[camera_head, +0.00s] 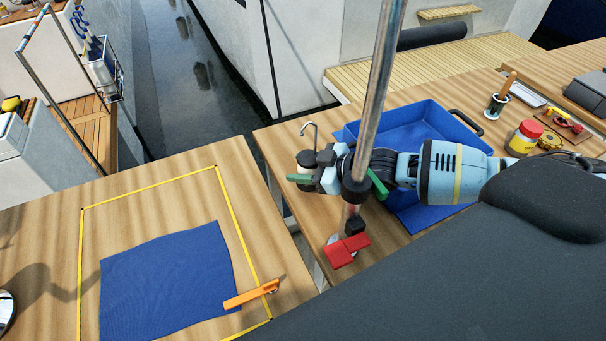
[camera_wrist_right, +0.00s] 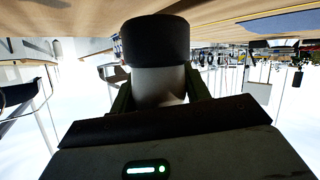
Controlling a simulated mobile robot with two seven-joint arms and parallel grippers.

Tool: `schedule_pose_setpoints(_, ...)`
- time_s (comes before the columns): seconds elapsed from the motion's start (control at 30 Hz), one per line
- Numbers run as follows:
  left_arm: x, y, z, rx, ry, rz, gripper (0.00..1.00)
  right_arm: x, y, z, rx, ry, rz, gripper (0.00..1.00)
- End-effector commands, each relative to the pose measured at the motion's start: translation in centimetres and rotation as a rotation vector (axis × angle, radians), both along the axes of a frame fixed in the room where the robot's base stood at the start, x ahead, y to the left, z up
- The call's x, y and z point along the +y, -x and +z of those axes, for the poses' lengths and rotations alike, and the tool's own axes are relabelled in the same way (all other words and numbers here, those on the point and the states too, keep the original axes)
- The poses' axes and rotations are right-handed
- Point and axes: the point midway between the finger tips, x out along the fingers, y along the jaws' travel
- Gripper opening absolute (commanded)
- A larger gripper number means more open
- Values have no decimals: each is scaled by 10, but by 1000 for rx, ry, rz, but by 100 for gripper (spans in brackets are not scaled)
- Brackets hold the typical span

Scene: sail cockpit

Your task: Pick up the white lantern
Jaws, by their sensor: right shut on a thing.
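The white lantern (camera_head: 304,168) shows in the head view as a small pale body with a dark cap and a thin hooked handle on top. My right gripper (camera_head: 322,180), with green fingers, is at it from the right and partly hides it. In the right wrist view, the picture is upside down and the lantern's pale body (camera_wrist_right: 158,85) with its wide black end stands between the two fingers (camera_wrist_right: 160,98). The gripper is shut on it. I cannot tell whether the lantern touches the table. My left gripper is not in view.
A steel pole (camera_head: 378,85) rises close by my right gripper. A blue tray (camera_head: 425,118) is behind my right arm. The left table (camera_head: 150,210) holds a blue cloth (camera_head: 168,285) and an orange tool (camera_head: 250,294). A gap separates the tables.

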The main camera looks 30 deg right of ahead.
Motion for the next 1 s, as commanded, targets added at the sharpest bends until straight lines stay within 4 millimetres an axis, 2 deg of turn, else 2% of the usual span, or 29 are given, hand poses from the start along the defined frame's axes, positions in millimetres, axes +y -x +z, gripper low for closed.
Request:
schedule_pose_setpoints(0.03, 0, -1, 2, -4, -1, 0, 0, 0, -1, 15, -9, -1, 1, 19)
schedule_pose_setpoints(0.2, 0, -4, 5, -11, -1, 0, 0, 0, -1, 57, -12, 0, 1, 18)
schedule_pose_setpoints(0.5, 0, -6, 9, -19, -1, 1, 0, 0, -1, 115, -8, -1, 1, 18)
schedule_pose_setpoints(0.73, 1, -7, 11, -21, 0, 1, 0, 0, -1, 140, -5, -2, 1, 18)
schedule_pose_setpoints(1.0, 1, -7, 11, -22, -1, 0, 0, 0, 0, 145, -2, -1, 1, 18)
